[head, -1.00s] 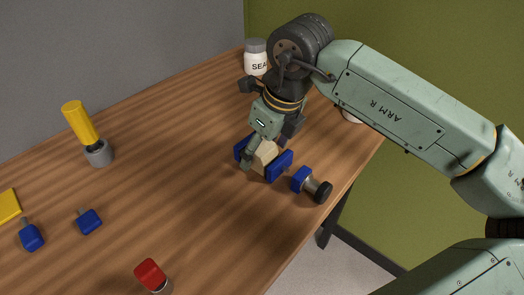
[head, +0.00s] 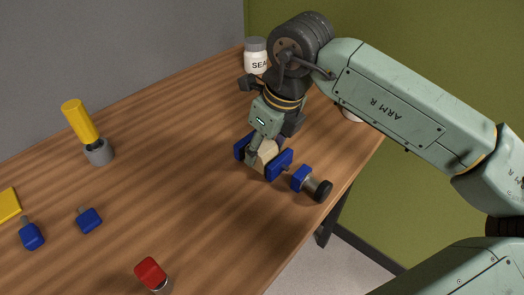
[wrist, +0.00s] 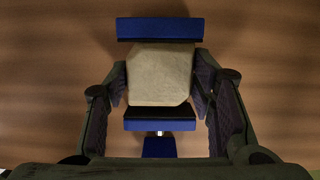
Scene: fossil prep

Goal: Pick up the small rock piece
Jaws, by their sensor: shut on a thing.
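The small rock piece (head: 268,151) is a pale beige block with cut corners, near the right edge of the wooden table. It sits between the two blue jaws (head: 280,165) of a vise-like clamp, with a blue block, metal rod and black knob (head: 322,191) at its right. In the wrist view the rock piece (wrist: 160,75) lies between the blue jaws above and below. My gripper (head: 261,152) points down over it. Its fingers are shut on the rock's left and right sides in the wrist view. The rock's underside is hidden.
A white jar (head: 256,62) stands behind my arm. A yellow-handled tool (head: 80,122) stands in a grey base at left. Blue-headed pieces (head: 89,221), a yellow block (head: 8,205) and a red-capped item (head: 151,272) lie nearer. The table's middle is clear.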

